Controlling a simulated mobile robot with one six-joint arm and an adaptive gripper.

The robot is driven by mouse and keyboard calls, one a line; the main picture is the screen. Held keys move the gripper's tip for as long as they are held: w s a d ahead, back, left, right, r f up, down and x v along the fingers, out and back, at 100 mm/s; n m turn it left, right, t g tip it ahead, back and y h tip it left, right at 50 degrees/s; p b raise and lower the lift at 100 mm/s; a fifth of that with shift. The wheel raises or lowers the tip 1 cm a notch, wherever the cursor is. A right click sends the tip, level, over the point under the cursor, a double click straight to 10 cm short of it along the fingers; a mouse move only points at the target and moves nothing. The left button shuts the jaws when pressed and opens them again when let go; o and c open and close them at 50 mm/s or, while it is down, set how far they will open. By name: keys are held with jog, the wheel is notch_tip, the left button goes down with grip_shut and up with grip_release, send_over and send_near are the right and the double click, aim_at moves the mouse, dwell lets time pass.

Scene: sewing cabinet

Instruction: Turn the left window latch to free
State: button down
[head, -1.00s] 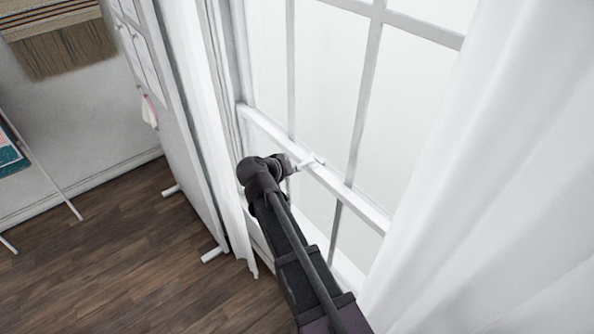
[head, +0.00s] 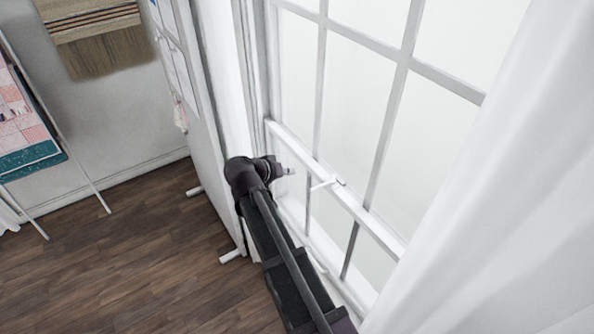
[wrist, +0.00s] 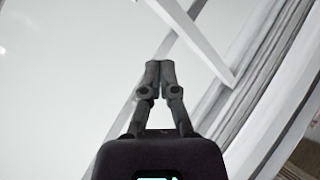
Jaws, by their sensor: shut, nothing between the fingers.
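The window latch (head: 325,184) is a small white lever on the white meeting rail (head: 350,200) of the window, and it sticks out from the rail toward the room. My gripper (head: 290,171) is left of the latch in the head view, apart from it, with a visible gap. In the wrist view my gripper (wrist: 160,66) has its fingertips together with nothing between them. The latch cannot be made out in the wrist view, where pale window bars and glass lie beyond the fingertips.
A white curtain (head: 500,190) hangs at the right and another narrow one (head: 223,80) at the left of the window. A white board on feet (head: 195,120) stands to the left. A rack with a quilt (head: 28,130) is at far left. The wooden floor (head: 130,260) is clear.

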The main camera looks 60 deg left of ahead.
jog(key=shift+s+a+r, duration=0.1)
jog(key=shift+s+r, duration=0.1)
jog(key=c, duration=0.8)
grip_release()
jog(key=shift+f, duration=0.1)
jog(key=shift+o, duration=0.4)
jog(key=shift+f, duration=0.15)
jog(key=s+d+f+n+t+h+b, duration=0.1)
jog(key=s+f+n+t+b, duration=0.1)
jog(key=n+b, duration=0.8)
jog(key=s+d+f+n+t+h+b, duration=0.1)
jog(key=f+n+t+b, duration=0.4)
jog(key=n+b, duration=0.5)
jog(key=shift+s+d+f+n+h, duration=0.25)
jog(key=shift+s+f+n+h, duration=0.15)
jog(key=shift+f+n, duration=0.65)
jog(key=shift+w, duration=0.15)
